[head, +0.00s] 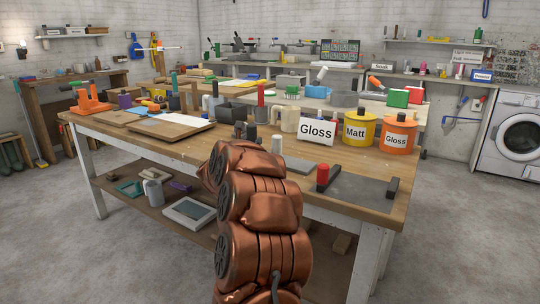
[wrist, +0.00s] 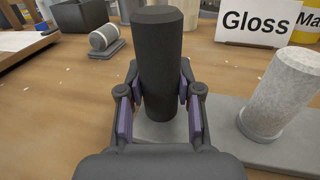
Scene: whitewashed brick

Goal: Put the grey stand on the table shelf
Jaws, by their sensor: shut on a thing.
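My gripper (wrist: 158,115) is shut on an upright dark grey cylinder (wrist: 160,60), with purple-lined fingers on both sides of it. Its foot is partly hidden by my gripper, at the left end of a flat grey plate (wrist: 215,118) on the worktable. I cannot tell whether cylinder and plate are one piece, the grey stand. A pale grey post (wrist: 285,92) stands on the plate to the right; it also shows in the head view (head: 276,146). My arm hides part of this area in the head view. The table shelf (head: 150,214) is below the tabletop.
The shelf holds a grey mug (head: 153,193), a framed tray (head: 190,211) and smaller items. On the tabletop, a Gloss sign (head: 317,133), a yellow Matt tin (head: 358,132) and an orange Gloss tin (head: 397,136) stand right. A red cylinder (head: 323,173) stands near the front edge.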

